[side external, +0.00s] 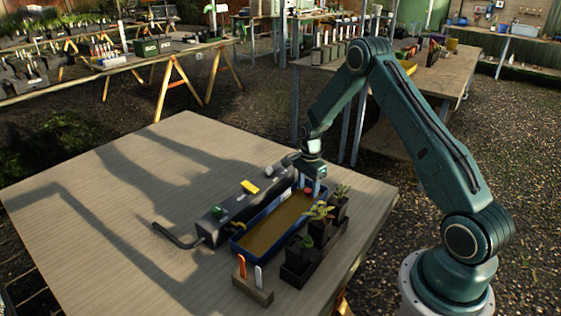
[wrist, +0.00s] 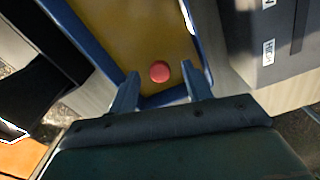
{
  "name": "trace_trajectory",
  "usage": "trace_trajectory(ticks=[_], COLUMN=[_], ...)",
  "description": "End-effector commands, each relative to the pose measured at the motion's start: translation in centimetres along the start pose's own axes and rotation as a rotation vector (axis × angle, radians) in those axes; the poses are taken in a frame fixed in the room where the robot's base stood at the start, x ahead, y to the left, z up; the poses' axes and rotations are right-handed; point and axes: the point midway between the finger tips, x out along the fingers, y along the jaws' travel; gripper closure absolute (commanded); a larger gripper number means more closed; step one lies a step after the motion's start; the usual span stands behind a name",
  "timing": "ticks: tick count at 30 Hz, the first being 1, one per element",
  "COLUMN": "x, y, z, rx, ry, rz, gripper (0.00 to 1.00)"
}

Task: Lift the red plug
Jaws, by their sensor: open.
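The red plug (wrist: 159,71) shows as a small round red disc in the wrist view, at the near end of the blue trough (wrist: 88,36) with its brown-yellow bed. In the side external view the red plug (side external: 308,190) is a small red spot at the far end of the blue trough (side external: 237,246), partly hidden by my gripper. My gripper (side external: 307,182) points down over that end. In the wrist view my gripper (wrist: 160,77) is open, with one finger on each side of the plug and visible gaps between. I cannot tell the fingertips' height relative to it.
A block with orange and white tags (side external: 252,287) stands in front. The left tabletop (side external: 100,225) is clear.

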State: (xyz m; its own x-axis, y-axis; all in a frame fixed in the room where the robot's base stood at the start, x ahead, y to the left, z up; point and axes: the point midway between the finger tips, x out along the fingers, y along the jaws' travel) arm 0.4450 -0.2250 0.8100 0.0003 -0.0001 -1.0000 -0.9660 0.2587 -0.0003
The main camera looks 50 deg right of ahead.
Motion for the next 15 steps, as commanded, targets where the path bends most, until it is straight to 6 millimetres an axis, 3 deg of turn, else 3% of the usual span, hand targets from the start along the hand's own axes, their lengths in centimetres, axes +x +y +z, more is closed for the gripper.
trace_trajectory(ticks=[6,15], x=[1.6,1.7], y=[0.0,0.0], z=[0.0,0.0], rx=[0.0,0.0], ry=[0.0,0.0], rz=[0.0,0.0], gripper=[0.51,0.51])
